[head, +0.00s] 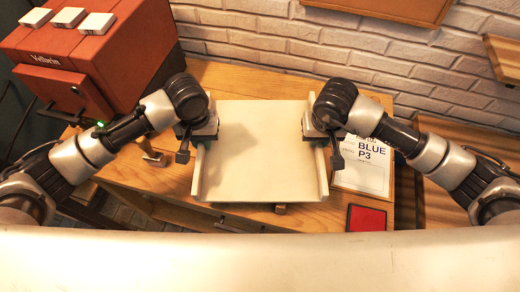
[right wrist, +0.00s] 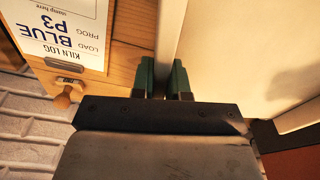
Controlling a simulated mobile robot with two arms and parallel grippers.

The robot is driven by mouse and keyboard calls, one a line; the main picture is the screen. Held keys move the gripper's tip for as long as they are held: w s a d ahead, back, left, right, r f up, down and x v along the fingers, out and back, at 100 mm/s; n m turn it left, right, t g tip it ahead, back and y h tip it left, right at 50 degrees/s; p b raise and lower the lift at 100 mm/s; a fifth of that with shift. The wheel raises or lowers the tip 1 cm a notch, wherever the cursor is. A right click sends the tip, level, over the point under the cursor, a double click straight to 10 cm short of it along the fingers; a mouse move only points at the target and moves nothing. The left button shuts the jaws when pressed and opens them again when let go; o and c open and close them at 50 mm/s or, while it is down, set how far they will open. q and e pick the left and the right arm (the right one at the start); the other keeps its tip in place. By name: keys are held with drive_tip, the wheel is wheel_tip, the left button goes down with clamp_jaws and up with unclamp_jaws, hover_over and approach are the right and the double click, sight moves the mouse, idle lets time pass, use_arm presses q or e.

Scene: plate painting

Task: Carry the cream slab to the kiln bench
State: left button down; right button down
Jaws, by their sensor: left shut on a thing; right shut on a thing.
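The cream slab (head: 262,150) is a flat board with a raised rim along its left and right sides. It is level over the wooden bench (head: 240,82) in the head view; I cannot tell whether it touches the bench. My left gripper (head: 197,143) is shut on its left rim. My right gripper (head: 323,142) is shut on its right rim. In the right wrist view, the green-tipped fingers of my right gripper (right wrist: 170,82) stand on either side of the slab's rim (right wrist: 172,30). The left fingertips are mostly hidden.
A red kiln (head: 75,60) with several white blocks on top stands at the left. A kiln log sheet (head: 365,178) reading "BLUE P3" and a red square (head: 366,218) lie right of the slab. A white brick wall (head: 340,55) closes off the back.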

use_arm(q)
drive_tip(key=shift+w+a+f+b, duration=0.1)
drive_tip(key=shift+w+f+b, duration=0.05)
drive_tip(key=shift+f+b, duration=0.25)
use_arm(e)
drive_tip(key=shift+w+d+f, duration=0.15)
drive_tip(key=shift+f, duration=0.25)
use_arm(q)
drive_tip(key=c, duration=1.5)
unclamp_jaws()
drive_tip(key=shift+f, duration=0.1)
use_arm(e)
drive_tip(key=c, duration=1.5)
unclamp_jaws()
drive_tip(key=shift+f, duration=0.15)
use_arm(q)
drive_tip(key=o, duration=0.4)
drive_tip(key=shift+s, duration=0.25)
use_arm(e)
drive_tip(key=o, duration=0.4)
drive_tip(key=shift+s, duration=0.25)
